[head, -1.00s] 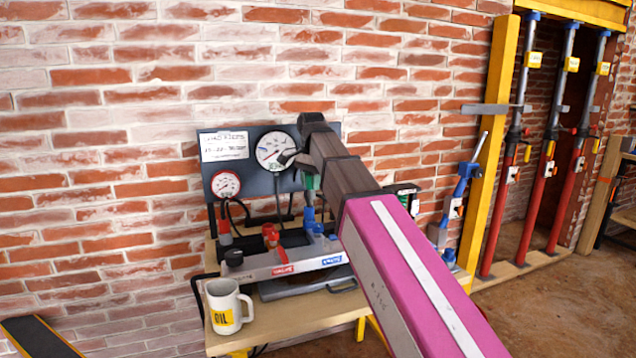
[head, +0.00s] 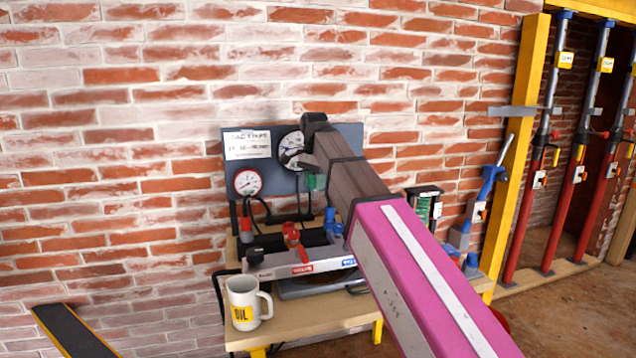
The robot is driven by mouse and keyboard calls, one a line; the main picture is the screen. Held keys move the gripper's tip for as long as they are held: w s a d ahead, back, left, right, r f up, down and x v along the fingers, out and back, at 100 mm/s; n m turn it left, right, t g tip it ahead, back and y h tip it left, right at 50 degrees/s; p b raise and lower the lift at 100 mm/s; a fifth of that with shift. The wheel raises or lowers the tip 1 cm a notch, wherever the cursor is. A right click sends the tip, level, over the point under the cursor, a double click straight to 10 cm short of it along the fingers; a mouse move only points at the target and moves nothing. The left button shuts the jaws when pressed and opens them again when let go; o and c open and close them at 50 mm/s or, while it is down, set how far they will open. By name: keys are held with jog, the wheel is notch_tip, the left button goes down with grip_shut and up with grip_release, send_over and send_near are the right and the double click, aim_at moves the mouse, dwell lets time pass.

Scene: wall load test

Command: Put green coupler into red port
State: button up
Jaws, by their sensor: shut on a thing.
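My gripper (head: 313,170) is shut on the green coupler (head: 318,182), which hangs below the jaws, in the air in front of the gauge board. My arm hides part of the coupler's surroundings. The red port (head: 291,236) stands on the grey manifold (head: 275,271), lower and to the left of the coupler in the picture. The coupler is apart from the red port.
A blue port (head: 331,224) stands just right of the red one. The gauge board (head: 275,182) is behind, with hoses (head: 262,214). A mug (head: 245,302) stands at the bench's (head: 310,328) front left. A green coil (head: 424,208) is right of my arm.

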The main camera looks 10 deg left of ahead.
jog(key=shift+a, duration=0.1)
jog(key=a, duration=0.8)
jog(key=shift+s+a, duration=0.15)
jog(key=shift+s, duration=0.25)
dwell(0.4)
jog(key=shift+f, duration=0.1)
notch_tip(320, 180, down, 6)
dwell(1.3)
jog(key=shift+f, duration=3)
dwell(1.6)
